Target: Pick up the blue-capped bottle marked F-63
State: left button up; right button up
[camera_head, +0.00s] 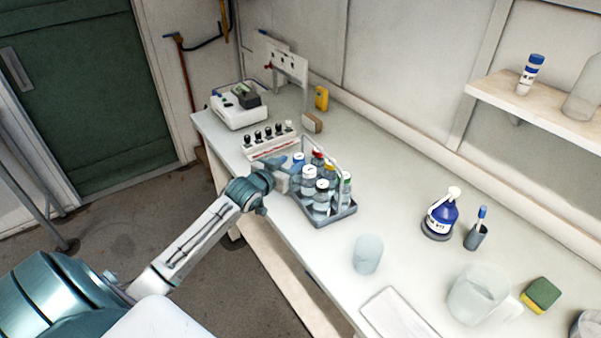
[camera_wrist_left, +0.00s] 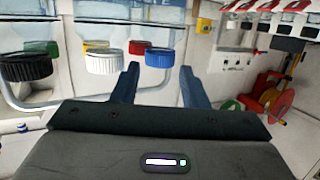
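A bottle with a blue cap (camera_head: 298,158) stands at the left side of the bottle carrier (camera_head: 341,218) on the bench. Its cap also shows in the left wrist view (camera_wrist_left: 160,57), which looks upside down. I cannot read F-63 on any bottle. My left gripper (camera_head: 279,172) is beside the carrier at the blue-capped bottle. In the wrist view its two fingers (camera_wrist_left: 160,82) are apart, with the blue cap in line with the gap and no visible contact. Another bottle with a blue cap (camera_head: 531,74) stands on the wall shelf. My right gripper is not in view.
The carrier also holds bottles with white (camera_head: 309,171), black (camera_head: 322,185), red and other caps, close together under a handle. A vial rack (camera_head: 270,147) stands behind. A frosted cup (camera_head: 368,253) and blue dispenser bottle (camera_head: 441,215) stand to the right, with clear bench between.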

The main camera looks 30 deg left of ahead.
aim_at(297, 158)
pick_arm(q)
jog(key=shift+w, duration=0.6)
jog(key=p+x, duration=0.1)
jog(key=x, duration=0.2)
jog(key=shift+w, duration=0.35)
jog(key=shift+w+f, duration=0.25)
jog(key=shift+w, duration=0.15)
jog(key=shift+s+r, duration=0.1)
jog(key=shift+s, duration=0.05)
grip_shut()
jog(key=shift+r, duration=0.15)
